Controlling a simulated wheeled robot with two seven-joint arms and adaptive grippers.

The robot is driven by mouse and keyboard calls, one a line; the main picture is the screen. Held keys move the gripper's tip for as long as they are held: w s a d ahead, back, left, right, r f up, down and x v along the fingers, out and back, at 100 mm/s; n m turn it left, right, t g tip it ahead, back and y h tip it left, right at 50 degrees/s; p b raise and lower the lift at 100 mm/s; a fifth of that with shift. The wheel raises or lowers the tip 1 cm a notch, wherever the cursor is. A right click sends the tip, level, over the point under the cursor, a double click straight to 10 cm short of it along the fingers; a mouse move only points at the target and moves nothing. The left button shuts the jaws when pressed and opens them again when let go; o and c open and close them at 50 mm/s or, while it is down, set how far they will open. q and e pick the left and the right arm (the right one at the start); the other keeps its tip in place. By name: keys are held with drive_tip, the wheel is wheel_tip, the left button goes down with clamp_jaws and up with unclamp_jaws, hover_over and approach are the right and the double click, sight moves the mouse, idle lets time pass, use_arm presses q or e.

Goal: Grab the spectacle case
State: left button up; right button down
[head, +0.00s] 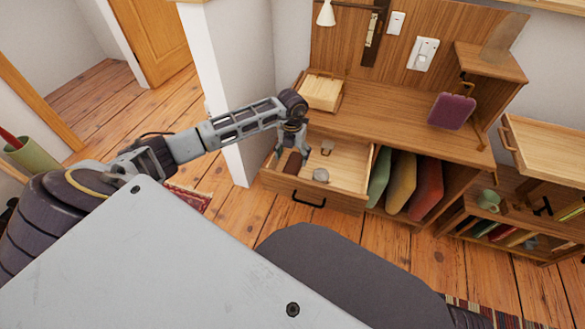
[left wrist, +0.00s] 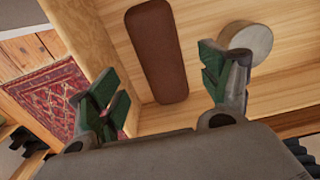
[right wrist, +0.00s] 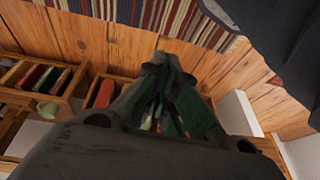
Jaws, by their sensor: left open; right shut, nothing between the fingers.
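The spectacle case is a long dark-brown case with rounded ends (left wrist: 157,52). It lies on the floor of the open drawer (head: 345,166), near the drawer's left side, and also shows in the head view (head: 292,163). My left gripper (head: 288,150) is over the drawer. In the left wrist view, its green-padded fingers (left wrist: 165,88) are open, with the case beyond and between them, not gripped. My right gripper (right wrist: 165,95) shows in the right wrist view, shut and empty, away from the drawer over the floor.
A round, pale-topped tin (left wrist: 247,40) lies right of the case in the drawer, close to my left gripper's right finger. A small cup-like object (head: 327,147) sits further back. The drawer's walls surround them.

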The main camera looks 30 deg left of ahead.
sight(293, 164)
use_arm(q)
drive_tip(key=shift+s+f, duration=0.1)
drive_tip(key=shift+f, duration=0.45)
drive_tip(key=shift+d+f+b, duration=0.1)
drive_tip(key=shift+f+b, duration=0.5)
drive_tip(key=shift+f, duration=1.15)
drive_tip(key=shift+f+b, duration=0.3)
drive_tip(key=shift+b, duration=0.05)
use_arm(e)
drive_tip(key=shift+w+a+f+t+y, duration=0.15)
drive_tip(key=shift+a+f, duration=0.15)
drive_tip(key=shift+f, duration=0.2)
drive_tip(key=shift+w+a+f+t+y, duration=0.15)
drive_tip(key=shift+a+f, duration=0.15)
drive_tip(key=shift+f, duration=0.15)
drive_tip(key=shift+s, duration=0.1)
use_arm(q)
drive_tip(key=c, duration=1.1)
